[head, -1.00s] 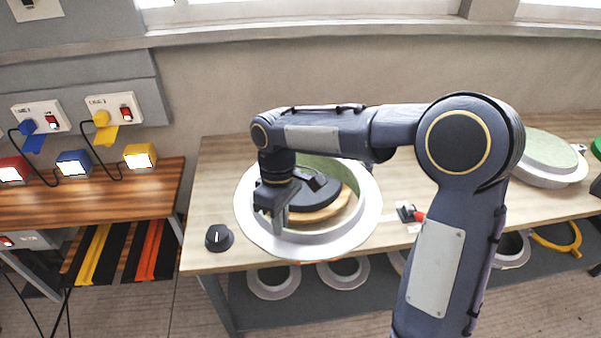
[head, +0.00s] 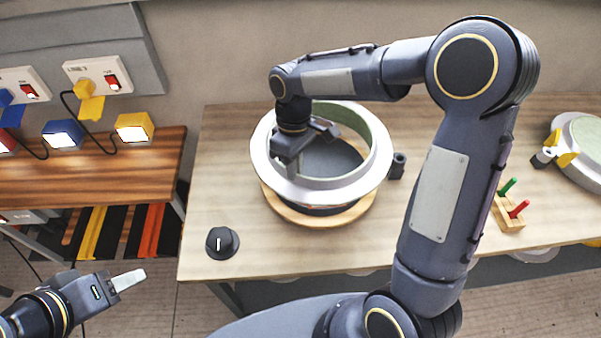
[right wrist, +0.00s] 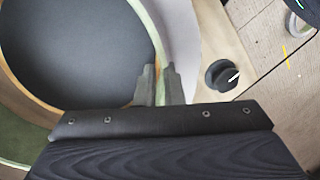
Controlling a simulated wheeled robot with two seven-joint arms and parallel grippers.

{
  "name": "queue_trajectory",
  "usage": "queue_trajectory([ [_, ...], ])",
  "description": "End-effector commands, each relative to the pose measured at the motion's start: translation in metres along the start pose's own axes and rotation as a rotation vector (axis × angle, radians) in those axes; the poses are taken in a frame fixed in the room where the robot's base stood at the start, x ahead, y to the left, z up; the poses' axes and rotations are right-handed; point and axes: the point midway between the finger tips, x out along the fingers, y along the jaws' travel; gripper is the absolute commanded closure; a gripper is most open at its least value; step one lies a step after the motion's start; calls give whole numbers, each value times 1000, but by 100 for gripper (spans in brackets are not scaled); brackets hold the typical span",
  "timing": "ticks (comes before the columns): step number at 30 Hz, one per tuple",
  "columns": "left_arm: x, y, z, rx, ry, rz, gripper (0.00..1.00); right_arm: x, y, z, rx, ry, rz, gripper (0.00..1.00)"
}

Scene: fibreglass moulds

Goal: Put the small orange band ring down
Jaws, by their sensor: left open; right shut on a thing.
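My right gripper (head: 291,166) is shut on the wall of a large whitish ring (head: 374,172) with a pale green inside. I cannot make out an orange band on it. The ring is above a round wooden base (head: 312,219) with a dark grey disc (head: 328,160) showing through its opening. I cannot tell whether the ring touches the base. In the right wrist view, the right fingers (right wrist: 160,85) pinch the ring wall (right wrist: 186,40), with the dark disc (right wrist: 80,50) inside. My left gripper (head: 128,280) is open and empty at the lower left, off the table.
A black knob (head: 222,243) sits at the table's front left. A small dark cylinder (head: 398,165) is just right of the ring. A peg block (head: 508,213) with green and red pegs and a round mould (head: 588,140) are at the right. The table between knob and pegs is mostly bare.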

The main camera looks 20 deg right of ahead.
Motion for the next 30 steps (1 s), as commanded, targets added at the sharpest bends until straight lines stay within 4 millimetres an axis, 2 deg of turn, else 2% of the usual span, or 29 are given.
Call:
queue_trajectory([
  [14, -6, 3, -3, 0, 0, 0, 52, 52, 9, -5, -1, 1, 1, 100],
  [22, -6, 2, -3, 0, 0, 0, 52, 56, 11, -6, -1, 5, 4, 100],
  [23, -5, 2, -3, 0, 0, 0, 52, 57, 10, -6, -1, 2, 2, 89],
  [27, -5, 2, -3, 0, 0, 0, 52, 57, 10, -6, 0, 2, 2, 71],
  [30, -5, 2, -3, 0, 0, 0, 52, 57, 10, -6, 0, 2, 1, 70],
])
